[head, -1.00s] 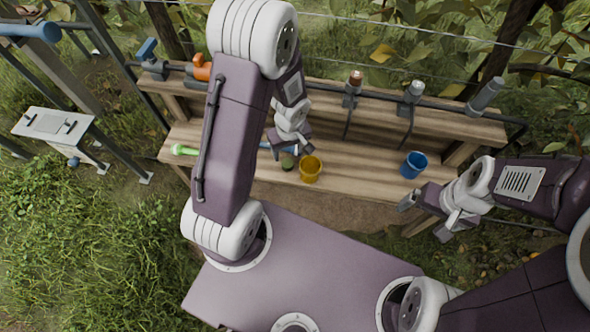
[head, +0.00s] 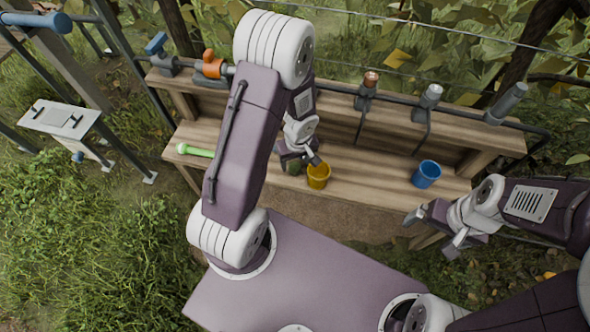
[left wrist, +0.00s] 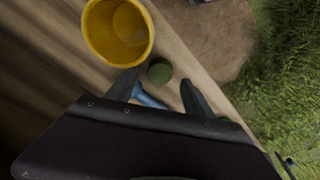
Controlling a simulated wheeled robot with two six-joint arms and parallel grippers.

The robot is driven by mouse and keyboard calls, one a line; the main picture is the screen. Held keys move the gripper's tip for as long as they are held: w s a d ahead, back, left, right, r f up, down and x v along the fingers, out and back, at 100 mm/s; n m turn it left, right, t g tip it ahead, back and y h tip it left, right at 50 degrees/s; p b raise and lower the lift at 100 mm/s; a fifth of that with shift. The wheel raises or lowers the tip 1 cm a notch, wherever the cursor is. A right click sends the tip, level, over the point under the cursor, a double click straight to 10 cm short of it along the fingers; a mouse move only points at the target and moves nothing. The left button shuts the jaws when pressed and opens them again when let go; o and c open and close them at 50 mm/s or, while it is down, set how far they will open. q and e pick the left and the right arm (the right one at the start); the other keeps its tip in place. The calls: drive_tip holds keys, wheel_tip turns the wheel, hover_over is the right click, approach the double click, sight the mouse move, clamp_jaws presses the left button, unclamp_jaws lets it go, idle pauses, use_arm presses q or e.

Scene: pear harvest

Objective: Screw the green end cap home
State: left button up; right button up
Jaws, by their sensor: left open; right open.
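A small dark green round piece, which looks like the end cap (left wrist: 159,71), lies on the lower wooden shelf beside the yellow cup. In the left wrist view it is just beyond my open fingertips, about midway between them. My left gripper (left wrist: 160,88) is open and empty. In the head view my left gripper (head: 303,163) is low over the shelf and largely covers the cap. My right gripper (head: 430,234) is open and empty, off the shelf's front edge at the right. I cannot tell whether the cap touches a finger.
A yellow cup (head: 318,176) stands close beside my left gripper. A blue cup (head: 426,174) stands further right, and a light green tool (head: 196,151) lies at the left. A dark pipe with valves and fittings, including an orange valve (head: 209,66), runs along the upper shelf.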

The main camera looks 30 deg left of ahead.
use_arm(q)
drive_tip(key=f, duration=0.1)
drive_tip(key=f+b, duration=0.1)
drive_tip(key=f, duration=0.1)
drive_tip(key=shift+w+a, duration=0.15)
drive_tip(key=shift+w, duration=0.05)
drive_tip(key=shift+r, duration=0.1)
use_arm(e)
drive_tip(key=shift+f, duration=0.95)
use_arm(q)
clamp_jaws()
wheel_tip(320, 180, up, 4)
drive_tip(key=p, duration=0.3)
drive_tip(key=shift+r, duration=0.25)
drive_tip(key=s+d+r+b, duration=0.3)
drive_tip(key=s+r+b, duration=0.3)
drive_tip(key=s+b, duration=0.3)
drive_tip(key=shift+s+r, duration=0.3)
drive_tip(key=shift+s, duration=0.85)
use_arm(e)
wheel_tip(320, 180, down, 6)
drive_tip(key=shift+f, duration=0.15)
